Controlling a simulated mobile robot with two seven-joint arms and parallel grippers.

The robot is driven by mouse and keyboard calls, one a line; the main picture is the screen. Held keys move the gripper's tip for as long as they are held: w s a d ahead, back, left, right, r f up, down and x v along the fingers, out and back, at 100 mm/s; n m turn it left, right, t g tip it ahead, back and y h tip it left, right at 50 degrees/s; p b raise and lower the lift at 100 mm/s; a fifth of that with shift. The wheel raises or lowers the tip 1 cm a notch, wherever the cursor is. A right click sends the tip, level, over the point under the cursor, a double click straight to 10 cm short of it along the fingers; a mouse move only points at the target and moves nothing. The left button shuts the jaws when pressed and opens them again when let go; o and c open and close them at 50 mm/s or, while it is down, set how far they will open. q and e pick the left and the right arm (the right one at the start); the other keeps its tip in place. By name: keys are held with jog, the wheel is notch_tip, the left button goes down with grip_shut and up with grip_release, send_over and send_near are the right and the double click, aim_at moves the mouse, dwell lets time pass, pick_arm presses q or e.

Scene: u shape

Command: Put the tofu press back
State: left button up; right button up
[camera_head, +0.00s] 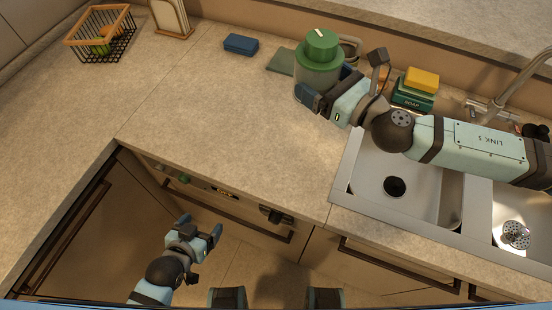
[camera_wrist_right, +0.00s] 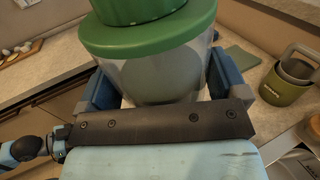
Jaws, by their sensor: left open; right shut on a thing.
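The tofu press (camera_head: 318,66) is a clear container with a green lid and a green knob on top, near the back of the counter left of the sink. My right gripper (camera_head: 328,88) is shut on its sides. In the right wrist view the tofu press (camera_wrist_right: 160,65) stands between the two blue fingers of the right gripper (camera_wrist_right: 165,88). Its base is hidden, so I cannot tell whether it touches the counter. My left gripper (camera_head: 201,232) is open and empty, low in front of the cabinets.
A flat green mat (camera_head: 281,62) lies left of the press. A green mug-like container (camera_wrist_right: 287,82) stands right of it. The sink (camera_head: 372,207) is right; the middle counter is clear.

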aim_at(305, 81)
jog(key=shift+s+a+r+n+g+y+b, duration=0.2)
jog(key=shift+a+n+g+y, duration=0.35)
jog(key=shift+a+n+g, duration=0.25)
jog(key=shift+s+a+r+n+g+y+b, duration=0.1)
jog(key=shift+a+n+g+y+b, duration=0.1)
jog(key=shift+a+n+g+y, duration=0.5)
jog(key=shift+s+a+f+n+g+y+b, duration=0.35)
jog(key=shift+a+f+n+g+b, duration=0.55)
jog(key=shift+f, duration=2.7)
jog(key=shift+s+a+f+n+g+y+b, duration=0.15)
jog(key=shift+a+f+n+g+y+b, duration=0.75)
jog(key=shift+f, duration=2.65)
jog(key=shift+s+a+f+n+g+h+b, duration=0.1)
jog(key=shift+s+a+f+n+g, duration=0.25)
jog(key=shift+f+g, duration=2.15)
notch_tip(305, 81, down, 2)
jog(key=shift+w+a+f+t, duration=0.1)
jog(key=shift+t, duration=1)
jog(key=shift+f, duration=0.1)
